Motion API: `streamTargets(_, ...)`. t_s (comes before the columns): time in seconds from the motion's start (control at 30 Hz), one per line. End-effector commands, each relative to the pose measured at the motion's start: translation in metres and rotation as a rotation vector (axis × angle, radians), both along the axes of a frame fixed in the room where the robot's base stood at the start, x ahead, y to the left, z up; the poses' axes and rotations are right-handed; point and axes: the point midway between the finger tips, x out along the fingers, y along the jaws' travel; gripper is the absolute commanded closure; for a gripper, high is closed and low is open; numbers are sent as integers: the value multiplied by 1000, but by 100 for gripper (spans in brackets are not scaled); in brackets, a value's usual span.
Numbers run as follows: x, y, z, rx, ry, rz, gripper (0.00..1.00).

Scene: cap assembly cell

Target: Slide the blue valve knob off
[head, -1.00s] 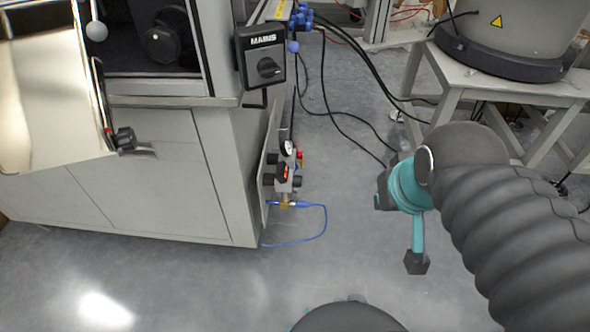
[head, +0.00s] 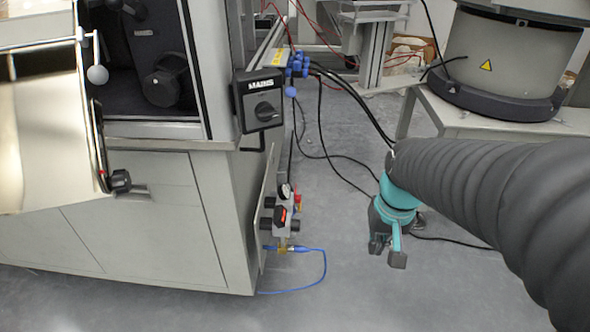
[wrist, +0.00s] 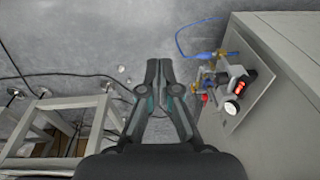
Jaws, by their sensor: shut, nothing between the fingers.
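My gripper (head: 378,248) hangs over the floor to the right of the cabinet in the head view. In the wrist view its fingers (wrist: 158,66) are shut with nothing between them. A small blue part (head: 268,247), which looks like the blue valve knob, sits by a brass fitting low on the cabinet's side. It also shows in the wrist view (wrist: 204,56), to the right of the fingertips and apart from them. It is too small to make out its exact shape.
A valve unit with a gauge (head: 285,191) is mounted on the grey cabinet (head: 150,240). A blue hose (head: 325,268) loops onto the floor. Black cables (head: 345,160) run behind my gripper. A pale stand (head: 440,115) holds a large drum (head: 500,65).

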Motion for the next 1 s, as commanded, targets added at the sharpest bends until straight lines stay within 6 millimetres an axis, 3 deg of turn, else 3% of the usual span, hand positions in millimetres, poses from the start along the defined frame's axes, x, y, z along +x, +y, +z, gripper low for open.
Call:
streamTargets(0.57, 85, -1, -83, 185, 218, -29, 100)
streamTargets(1.0, 149, 4, -163, 392, 305, 65, 100)
